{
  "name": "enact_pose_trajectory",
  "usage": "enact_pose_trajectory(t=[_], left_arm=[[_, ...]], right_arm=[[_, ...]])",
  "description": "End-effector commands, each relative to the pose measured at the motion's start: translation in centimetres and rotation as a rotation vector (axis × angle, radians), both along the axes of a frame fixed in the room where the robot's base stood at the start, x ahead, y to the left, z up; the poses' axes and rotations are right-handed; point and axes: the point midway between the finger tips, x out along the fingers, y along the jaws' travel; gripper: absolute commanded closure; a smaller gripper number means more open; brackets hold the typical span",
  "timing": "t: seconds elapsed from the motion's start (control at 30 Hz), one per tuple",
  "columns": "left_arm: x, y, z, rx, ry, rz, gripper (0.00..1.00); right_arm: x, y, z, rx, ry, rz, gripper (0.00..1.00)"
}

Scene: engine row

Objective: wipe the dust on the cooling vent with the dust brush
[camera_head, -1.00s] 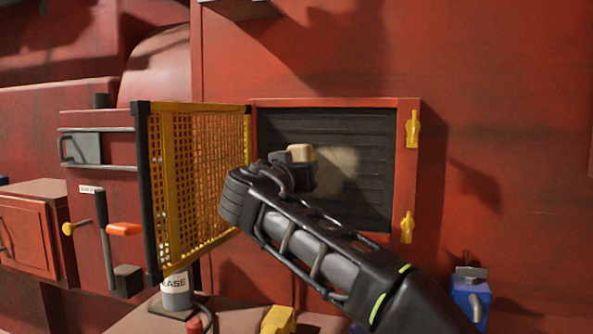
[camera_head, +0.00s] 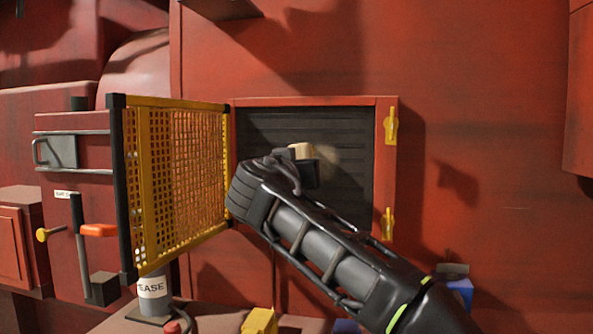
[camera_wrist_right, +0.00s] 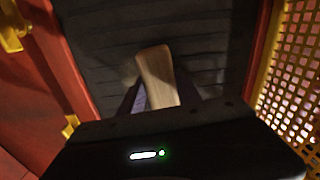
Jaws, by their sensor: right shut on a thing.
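The cooling vent (camera_head: 352,120) is a dark slatted panel in a red frame, in the middle of the head view. A pale dust patch (camera_head: 328,162) lies on its slats, partly hidden by my right gripper and the brush. My right gripper (camera_head: 305,168) is in front of the vent and shut on the dust brush (camera_head: 300,151). The brush's tan wooden body also shows between the fingers in the right wrist view (camera_wrist_right: 156,72). Its bristles are hidden, so I cannot tell whether they touch the slats. My left gripper is not in view.
A yellow mesh guard (camera_head: 180,180) stands swung open at the vent's left, close to my right gripper. Two yellow latches (camera_head: 391,126) are on the frame's right side. An orange-handled lever (camera_head: 98,230) and a grease canister (camera_head: 153,290) are lower left. A blue item (camera_head: 459,288) is lower right.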

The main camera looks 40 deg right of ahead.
Motion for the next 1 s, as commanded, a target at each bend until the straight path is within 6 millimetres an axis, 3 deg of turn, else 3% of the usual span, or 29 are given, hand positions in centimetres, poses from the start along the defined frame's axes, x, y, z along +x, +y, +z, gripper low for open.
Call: enact_pose_trajectory(t=[0.3,0.77,1.0], left_arm=[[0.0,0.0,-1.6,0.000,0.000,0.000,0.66],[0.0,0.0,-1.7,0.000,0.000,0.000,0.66],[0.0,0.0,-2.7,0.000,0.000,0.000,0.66]], right_arm=[[-2.3,-1.9,-0.2,0.000,-0.002,-0.003,0.98],[-2.8,-2.4,0.0,-0.001,-0.002,-0.006,0.98],[-4.2,-3.2,-0.2,0.001,-0.002,-0.007,0.98]])
